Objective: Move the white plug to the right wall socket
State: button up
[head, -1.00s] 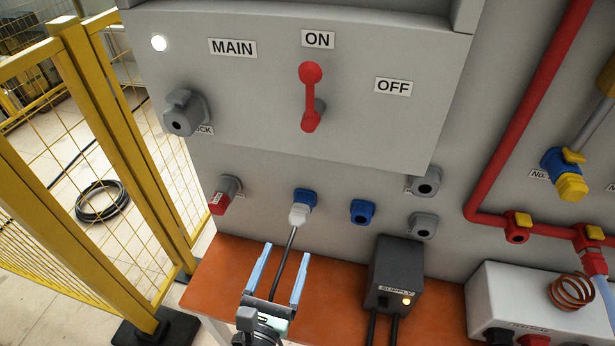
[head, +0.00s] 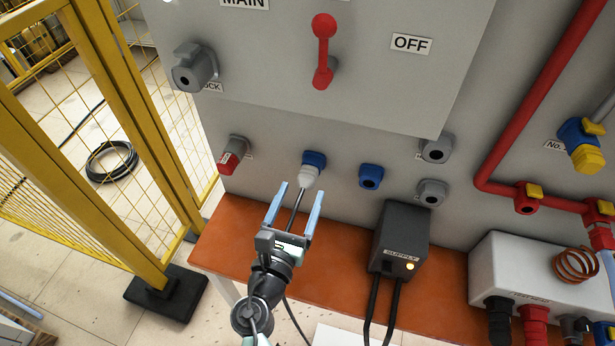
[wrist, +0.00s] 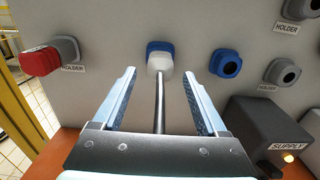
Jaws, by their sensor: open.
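The white plug (head: 308,176) sits in the left blue wall socket (head: 315,159), with its dark cable hanging down from it. The plug also shows in the wrist view (wrist: 160,63), ahead of the fingertips and centred between them. The right blue wall socket (head: 370,177) is empty, a short way to the right of the plug; it shows in the wrist view (wrist: 226,63) too. My gripper (head: 299,190) is open and points up at the plug. The cable (wrist: 160,105) runs between the two fingers. The fingers are not around the plug body.
A dark supply box (head: 402,240) with a lit lamp stands on the orange bench (head: 240,245), right of my gripper. A red plug (head: 229,160) sits in a holder at left. Grey empty holders (head: 432,192) are at right. A yellow fence (head: 120,130) stands at far left.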

aim_at(303, 190)
jog(key=shift+x, duration=2.05)
grip_shut()
jog(key=shift+s+a, duration=0.1)
jog(key=shift+s, duration=0.05)
jog(key=shift+s+f, duration=0.1)
jog(key=shift+s, duration=0.05)
jog(key=shift+p+v, duration=0.35)
jog(key=shift+v, duration=2.4)
